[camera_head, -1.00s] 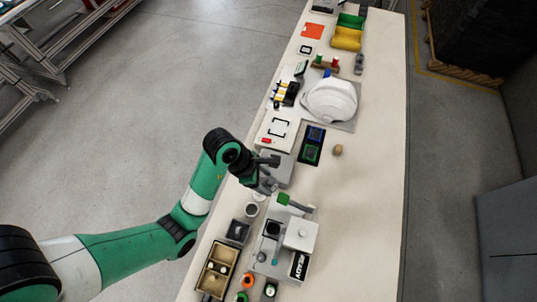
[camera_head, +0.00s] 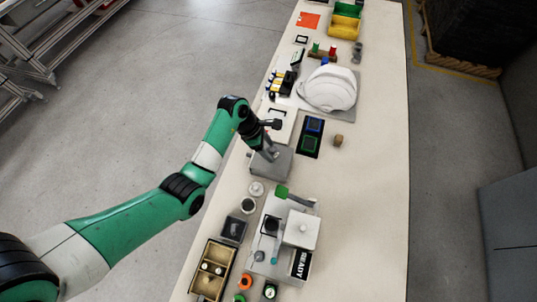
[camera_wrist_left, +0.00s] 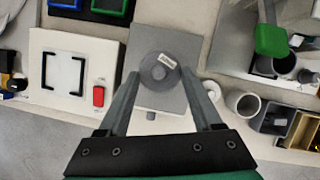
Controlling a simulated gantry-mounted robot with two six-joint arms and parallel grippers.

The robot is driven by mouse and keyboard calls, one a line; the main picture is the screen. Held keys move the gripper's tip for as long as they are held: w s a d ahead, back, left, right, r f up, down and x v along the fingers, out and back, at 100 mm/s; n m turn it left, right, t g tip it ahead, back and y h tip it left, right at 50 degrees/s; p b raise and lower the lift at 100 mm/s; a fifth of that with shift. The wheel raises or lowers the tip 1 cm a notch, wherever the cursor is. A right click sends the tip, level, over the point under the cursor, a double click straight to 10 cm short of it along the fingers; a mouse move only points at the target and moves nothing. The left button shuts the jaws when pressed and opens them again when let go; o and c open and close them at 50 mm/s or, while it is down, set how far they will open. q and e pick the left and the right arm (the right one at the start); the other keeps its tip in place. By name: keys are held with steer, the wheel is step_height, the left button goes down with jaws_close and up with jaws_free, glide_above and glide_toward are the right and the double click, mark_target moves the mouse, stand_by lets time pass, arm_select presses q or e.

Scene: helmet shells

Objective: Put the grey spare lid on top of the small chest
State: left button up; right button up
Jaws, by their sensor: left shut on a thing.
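My left gripper (camera_head: 268,154) is over a grey box, which I take to be the small chest (camera_head: 272,168). In the left wrist view, the gripper (camera_wrist_left: 160,75) is shut on a round grey lid (camera_wrist_left: 149,80) with a small pale label near its middle. A small dark knob shows at the chest's near edge. I cannot tell whether the lid touches the chest. In the head view the arm and fingers hide most of the lid. My right gripper is not in view.
A white case (camera_wrist_left: 42,98) with a black handle and red part stands left of the chest in the wrist view. A grey fixture (camera_head: 257,266) with a green-tipped lever (camera_head: 282,192) and pale cups stand nearer.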

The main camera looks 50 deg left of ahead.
arm_select(q)
steer(key=shift+w+a+f+b, duration=0.1)
steer(key=shift+f+b, duration=0.65)
steer(key=shift+f, duration=0.95)
steer(key=shift+f, duration=0.15)
steer(key=o, duration=1.3)
steer(key=shift+r, duration=0.4)
steer(key=p+v, duration=0.4)
steer(key=v, duration=0.7)
steer(key=shift+r, duration=0.2)
